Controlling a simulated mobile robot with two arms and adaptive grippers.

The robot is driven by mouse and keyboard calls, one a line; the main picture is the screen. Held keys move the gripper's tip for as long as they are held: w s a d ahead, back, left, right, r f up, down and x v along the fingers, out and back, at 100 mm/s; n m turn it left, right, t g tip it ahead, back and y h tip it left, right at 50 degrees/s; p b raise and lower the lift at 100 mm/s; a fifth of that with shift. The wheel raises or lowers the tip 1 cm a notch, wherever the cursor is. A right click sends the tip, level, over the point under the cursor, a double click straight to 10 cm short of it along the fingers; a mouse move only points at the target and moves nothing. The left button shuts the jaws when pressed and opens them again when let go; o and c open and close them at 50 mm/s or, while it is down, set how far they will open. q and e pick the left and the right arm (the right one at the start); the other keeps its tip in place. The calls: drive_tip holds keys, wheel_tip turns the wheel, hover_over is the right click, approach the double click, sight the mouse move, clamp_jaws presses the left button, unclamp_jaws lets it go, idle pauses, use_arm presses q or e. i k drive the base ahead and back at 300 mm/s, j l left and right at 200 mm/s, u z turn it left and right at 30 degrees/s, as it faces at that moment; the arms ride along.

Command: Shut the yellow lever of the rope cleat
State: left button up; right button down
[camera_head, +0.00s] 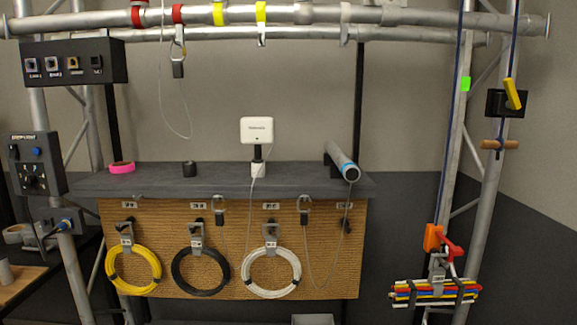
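The rope cleat (493,103) is a black block fixed on the right truss upright. Its yellow lever (512,94) stands at a steep tilt at the block's right side, its upper end rising above the block. Whether the lever is open or shut is hard to tell at this size. A dark blue rope (515,40) comes down from above to the cleat. A wooden toggle handle (499,144) hangs just below it. Neither of my grippers is in view.
A second blue rope (457,50) with a green marker (465,84) runs down left of the cleat to an orange-and-red hook (433,237) above a bundle of coloured rods (435,292). A grey shelf (290,180) holds small items. Space around the cleat looks clear.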

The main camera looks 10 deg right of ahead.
sight(513, 102)
drive_tip(key=z, duration=1.6)
